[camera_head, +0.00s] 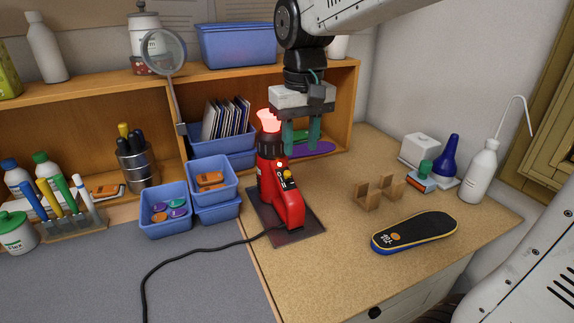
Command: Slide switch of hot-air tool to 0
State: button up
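The red hot-air tool (285,203) stands upright on a dark mat (309,222) on the wooden worktop, with its nozzle pointing up. The nozzle tip (268,118) glows pinkish red. A small dark switch panel (286,179) with a yellow part sits on the front of the body; the switch position is too small to read. My gripper (301,136) hangs above and slightly right of the tool, behind its nozzle in the picture. Its two teal fingers point down, apart, with nothing visible between them.
A black cable (185,255) runs from the tool across the grey surface to the left. Blue bins (165,221) stand left of the tool. A wooden stand (374,193) and an insole (413,232) lie to the right. A magnifier (163,52) rises at the back left.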

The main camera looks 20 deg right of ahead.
aim_at(287, 171)
jog(key=w, duration=0.3)
jog(key=shift+w+a+f, duration=0.3)
jog(key=shift+w, duration=0.1)
jog(key=shift+w+a+f, duration=0.1)
jog(key=shift+w+f, duration=0.1)
jog(key=shift+w, duration=0.15)
notch_tip(287, 171, down, 8)
jog(key=shift+r, duration=0.25)
grip_shut()
